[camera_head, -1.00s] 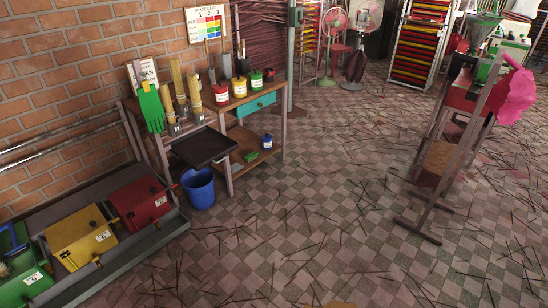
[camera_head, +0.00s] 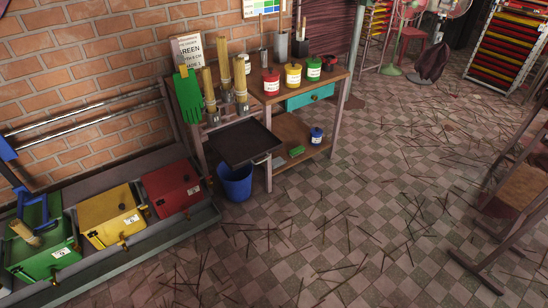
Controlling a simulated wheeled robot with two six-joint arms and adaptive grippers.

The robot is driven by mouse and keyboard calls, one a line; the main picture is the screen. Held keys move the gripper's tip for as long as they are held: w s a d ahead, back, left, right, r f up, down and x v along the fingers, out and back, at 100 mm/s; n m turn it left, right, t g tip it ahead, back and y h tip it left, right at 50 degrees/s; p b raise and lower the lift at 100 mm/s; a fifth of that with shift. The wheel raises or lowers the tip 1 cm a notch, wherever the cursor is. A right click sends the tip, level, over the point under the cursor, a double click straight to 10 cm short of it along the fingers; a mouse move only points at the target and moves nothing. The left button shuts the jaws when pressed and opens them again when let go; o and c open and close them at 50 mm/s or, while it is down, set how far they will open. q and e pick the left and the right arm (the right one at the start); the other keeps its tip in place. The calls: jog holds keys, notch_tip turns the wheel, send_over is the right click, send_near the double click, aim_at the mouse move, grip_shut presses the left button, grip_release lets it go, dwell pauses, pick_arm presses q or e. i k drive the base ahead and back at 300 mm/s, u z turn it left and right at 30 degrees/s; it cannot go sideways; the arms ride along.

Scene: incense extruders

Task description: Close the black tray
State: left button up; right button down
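The black tray (camera_head: 240,143) is a flat, shallow, dark tray with a raised rim. It juts out from the front of the wooden workbench (camera_head: 345,77) at its left part, so it stands pulled out. A small handle (camera_head: 262,159) shows at its front right edge. A blue bucket (camera_head: 235,183) stands on the floor under the tray.
A trough along the brick wall holds a green box (camera_head: 45,250), a yellow box (camera_head: 112,215) and a red box (camera_head: 172,188). Red, yellow and green jars stand on the bench. The checkered floor before the bench is open, littered with thin sticks. A wooden stand (camera_head: 515,200) is at right.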

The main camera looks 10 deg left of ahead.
aim_at(239, 144)
jog(key=u, duration=0.45)
jog(key=i, duration=0.75)
jog(key=u, duration=0.75)
